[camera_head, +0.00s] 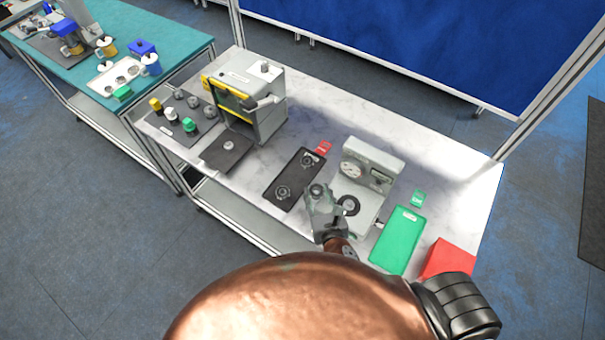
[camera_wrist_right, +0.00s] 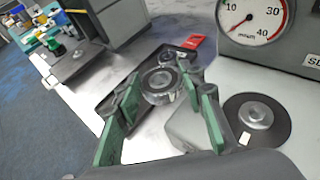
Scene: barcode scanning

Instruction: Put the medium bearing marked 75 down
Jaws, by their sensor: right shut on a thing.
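My right gripper (camera_head: 318,192) is over the table between the black tray (camera_head: 268,197) and the dial tester. In the right wrist view its green-padded fingers (camera_wrist_right: 163,108) are shut on a grey ring-shaped bearing (camera_wrist_right: 160,87). Behind it is the black tray (camera_wrist_right: 112,101). I cannot read a 75 on the bearing, nor tell whether it touches anything below. Two other bearings show on the tray, one near the front (camera_head: 283,192) and one at the back (camera_head: 307,161). My left gripper is not in view.
The dial tester (camera_head: 372,160) with a round black plate (camera_head: 348,206) stands right of the gripper. Further right are a green tray (camera_head: 399,241) and a red box (camera_head: 449,259). A red card (camera_head: 323,148) lies behind the black tray. A grey machine (camera_head: 262,82) stands left.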

